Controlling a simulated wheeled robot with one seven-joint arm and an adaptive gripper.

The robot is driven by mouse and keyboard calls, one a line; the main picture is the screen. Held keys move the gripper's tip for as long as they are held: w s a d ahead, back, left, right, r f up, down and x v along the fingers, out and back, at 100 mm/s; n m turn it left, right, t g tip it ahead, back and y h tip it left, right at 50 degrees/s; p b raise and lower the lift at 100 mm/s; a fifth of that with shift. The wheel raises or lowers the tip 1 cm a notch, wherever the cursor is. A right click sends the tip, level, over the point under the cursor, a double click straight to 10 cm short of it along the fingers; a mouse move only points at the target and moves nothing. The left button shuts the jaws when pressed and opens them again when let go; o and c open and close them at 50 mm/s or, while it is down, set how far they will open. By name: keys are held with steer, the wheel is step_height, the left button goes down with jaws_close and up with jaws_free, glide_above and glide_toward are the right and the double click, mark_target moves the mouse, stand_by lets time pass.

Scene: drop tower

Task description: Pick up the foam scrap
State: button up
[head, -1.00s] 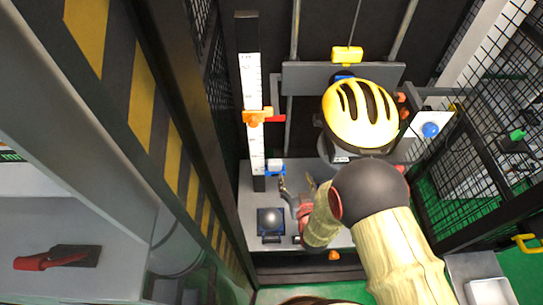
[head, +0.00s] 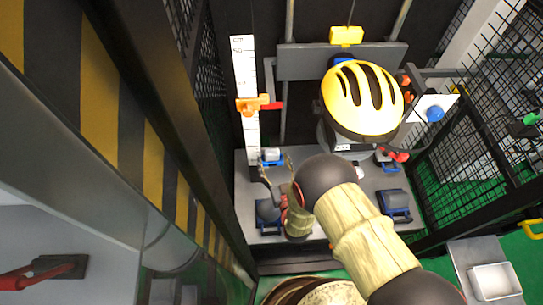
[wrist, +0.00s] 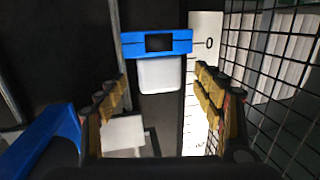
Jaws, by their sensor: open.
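A small white block, which looks like the foam scrap (head: 272,153), sits in a blue holder (head: 271,162) at the foot of the scale. In the wrist view the white block (wrist: 161,77) is against the blue holder (wrist: 157,42), ahead of and between the fingers. My gripper (head: 277,169) is just in front of it, fingers apart and empty. It also shows in the wrist view (wrist: 161,88); I cannot tell whether the fingers reach past the block's sides. A second white patch (wrist: 124,134) lies nearer the left finger; what it is I cannot tell.
A yellow helmet (head: 362,100) hangs to the right, above the grey base plate (head: 300,250). More blue holders stand on the plate. Black mesh walls (head: 475,140) close the sides.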

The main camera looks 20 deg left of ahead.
steer(key=shift+w+a, duration=0.3)
steer(key=shift+w, duration=0.15)
steer(key=shift+c, duration=0.4)
steer(key=c, duration=0.8)
steer(key=shift+c, duration=0.4)
